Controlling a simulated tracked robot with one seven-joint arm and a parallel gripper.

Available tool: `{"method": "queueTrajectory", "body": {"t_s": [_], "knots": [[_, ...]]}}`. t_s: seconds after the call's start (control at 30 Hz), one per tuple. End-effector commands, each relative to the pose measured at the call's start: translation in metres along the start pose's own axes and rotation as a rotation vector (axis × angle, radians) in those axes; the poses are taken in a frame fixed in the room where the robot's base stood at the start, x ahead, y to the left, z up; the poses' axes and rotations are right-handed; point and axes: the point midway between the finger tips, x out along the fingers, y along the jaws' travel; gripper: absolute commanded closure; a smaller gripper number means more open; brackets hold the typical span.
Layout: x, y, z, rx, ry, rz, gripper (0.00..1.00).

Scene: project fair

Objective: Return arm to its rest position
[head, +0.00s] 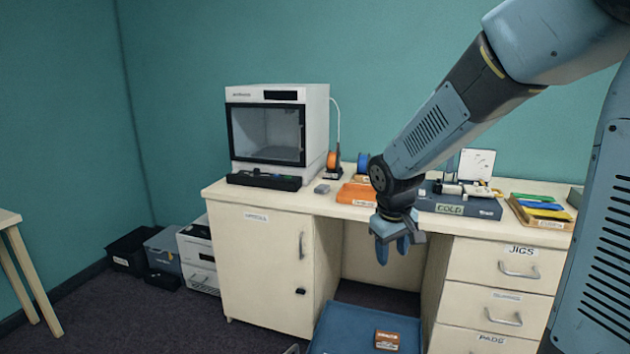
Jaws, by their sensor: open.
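My arm reaches in from the upper right in the head view, bent at the elbow and pointing down. My gripper (392,252) hangs in front of the desk's edge with its blue fingers downward. It is open and nothing shows between the fingers. It is over the knee space between the cabinet and the drawers. A blue tray (350,332) lies below it at the bottom of the view, with a small brown labelled box (387,340) on it.
The cream desk (315,208) bears a white 3D printer (278,135), an orange bin (355,194), a dark blue tray marked COLD (470,207) and a tray of coloured pieces (543,212). Several boxes (165,250) stand on the floor at left. A table (20,250) stands far left. Floor between is clear.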

Motion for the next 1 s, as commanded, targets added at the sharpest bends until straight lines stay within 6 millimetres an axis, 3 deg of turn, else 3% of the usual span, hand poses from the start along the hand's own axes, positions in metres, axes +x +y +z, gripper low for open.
{"method": "queueTrajectory", "body": {"t_s": [0.2, 0.5, 0.8, 1.0], "knots": [[-0.050, 0.015, 0.036, 0.121, 0.069, -0.015, 0.52], [-0.105, 0.022, 0.090, 0.266, 0.160, -0.031, 0.52], [-0.147, 0.015, 0.145, 0.396, 0.252, -0.042, 0.52], [-0.161, 0.007, 0.169, 0.449, 0.294, -0.045, 0.52]]}}
